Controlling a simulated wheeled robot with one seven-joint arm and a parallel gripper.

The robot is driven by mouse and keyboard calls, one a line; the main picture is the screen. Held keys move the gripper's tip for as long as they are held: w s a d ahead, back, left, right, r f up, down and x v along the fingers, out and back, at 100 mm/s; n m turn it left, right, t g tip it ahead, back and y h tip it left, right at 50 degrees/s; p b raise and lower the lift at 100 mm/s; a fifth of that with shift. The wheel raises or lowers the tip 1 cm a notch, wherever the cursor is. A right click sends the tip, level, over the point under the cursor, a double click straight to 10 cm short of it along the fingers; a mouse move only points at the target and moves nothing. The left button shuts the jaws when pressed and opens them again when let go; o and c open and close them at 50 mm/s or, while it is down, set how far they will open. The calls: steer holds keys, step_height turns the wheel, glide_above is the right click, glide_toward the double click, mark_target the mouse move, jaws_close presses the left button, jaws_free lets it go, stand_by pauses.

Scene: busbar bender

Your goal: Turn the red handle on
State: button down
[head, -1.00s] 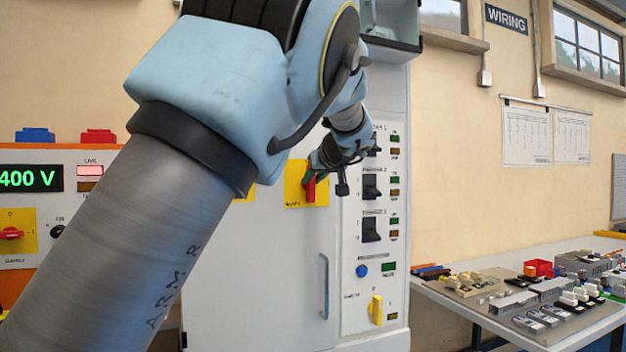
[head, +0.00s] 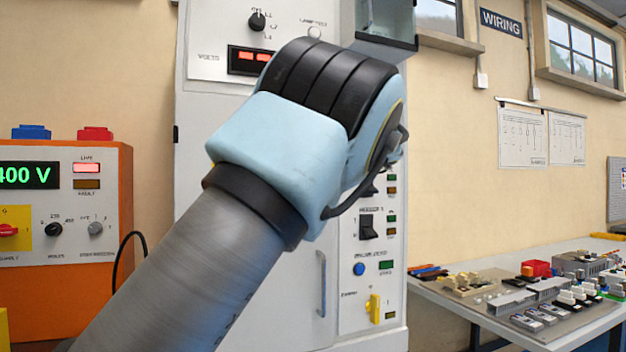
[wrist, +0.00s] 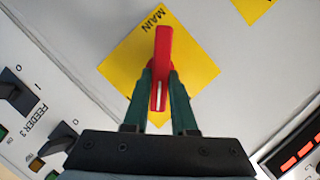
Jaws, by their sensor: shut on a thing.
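The red handle (wrist: 162,65) is on a yellow plate (wrist: 121,65) marked MAIN on the grey cabinet front, in the wrist view. My gripper (wrist: 161,90) is shut on the red handle, with one dark green finger on each side of its lower part. The handle lies along the line of the fingers, upright in the wrist picture. In the head view my arm hides the handle, its plate and my gripper.
The grey cabinet (head: 240,285) has black feeder switches (head: 367,227), a blue button, a yellow handle (head: 374,307) and a door pull (head: 322,285). An orange supply unit (head: 60,290) stands at left. A cluttered table (head: 470,318) stands at right.

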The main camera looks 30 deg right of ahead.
steer(key=shift+d+f+m+t+y+b, duration=0.15)
steer(key=shift+m+t+y+b, duration=0.3)
steer(key=shift+m, duration=0.7)
steer(key=shift+f+m+t+y+b, duration=0.35)
steer(key=shift+m+b, duration=0.3)
steer(key=shift+m, duration=0.45)
steer(key=shift+d+f+m+t+y+b, duration=0.15)
steer(key=shift+m+t+b, duration=0.4)
steer(key=shift+m, duration=0.6)
steer(key=shift+r, duration=0.1)
steer(key=c, duration=0.7)
jaws_free()
steer(key=shift+y, duration=0.25)
steer(key=b+v, duration=0.3)
steer(key=v, duration=0.7)
steer(key=shift+s, duration=0.45)
